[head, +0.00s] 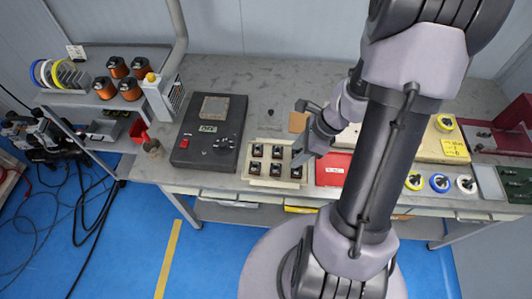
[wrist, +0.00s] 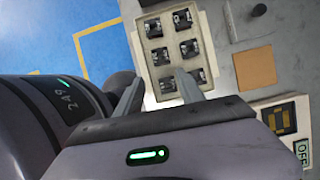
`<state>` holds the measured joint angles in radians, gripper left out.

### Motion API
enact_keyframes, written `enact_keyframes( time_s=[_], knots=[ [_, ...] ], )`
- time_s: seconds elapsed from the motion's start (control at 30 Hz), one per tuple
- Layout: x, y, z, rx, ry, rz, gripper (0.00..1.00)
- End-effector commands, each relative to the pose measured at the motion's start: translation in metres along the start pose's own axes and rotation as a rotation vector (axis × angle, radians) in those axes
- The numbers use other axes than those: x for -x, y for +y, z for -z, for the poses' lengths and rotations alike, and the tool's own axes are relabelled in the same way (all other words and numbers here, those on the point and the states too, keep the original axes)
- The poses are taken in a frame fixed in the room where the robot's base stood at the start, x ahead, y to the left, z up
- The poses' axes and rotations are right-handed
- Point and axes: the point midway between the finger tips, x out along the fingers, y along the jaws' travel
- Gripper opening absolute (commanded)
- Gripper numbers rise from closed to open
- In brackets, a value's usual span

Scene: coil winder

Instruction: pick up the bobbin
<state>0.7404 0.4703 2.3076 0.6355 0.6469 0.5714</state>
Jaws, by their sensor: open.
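Several small dark bobbins with a reddish or metallic centre sit in rows in a cream tray (head: 268,184) on the bench. One bobbin (head: 276,152) is in the back row. The tray (wrist: 168,36) also shows in the wrist view, with a bobbin (wrist: 167,84) near the gap between my fingers. My gripper (head: 298,158) is over the tray's right end, with its fingers apart and nothing between them. In the wrist view my gripper (wrist: 160,86) partly covers the tray's near end. I cannot tell how high the fingertips are above the bobbins.
A black winder box (head: 209,133) stands left of the tray. A red pad (head: 333,170) lies to its right. Copper wire spools (head: 117,67) stand on the left shelf. A tan square (wrist: 255,67) lies on the bench beside the tray. My arm hides part of the bench.

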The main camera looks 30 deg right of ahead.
Motion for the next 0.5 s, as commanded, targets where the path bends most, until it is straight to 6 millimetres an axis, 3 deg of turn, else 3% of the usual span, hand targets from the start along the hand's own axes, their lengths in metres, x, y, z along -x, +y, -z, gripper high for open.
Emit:
enact_keyframes(
  time_s=[0.03, 0.1, 0.37, 0.5],
  knots=[
    [-0.023, 0.001, 0.003, 0.002, -0.001, -0.005, 0.45],
    [-0.043, 0.001, 0.002, 0.002, -0.001, -0.004, 0.45],
    [-0.079, -0.001, -0.001, 0.007, 0.0, -0.001, 0.45],
    [-0.11, -0.003, -0.006, 0.008, 0.0, -0.002, 0.45]
  ],
)
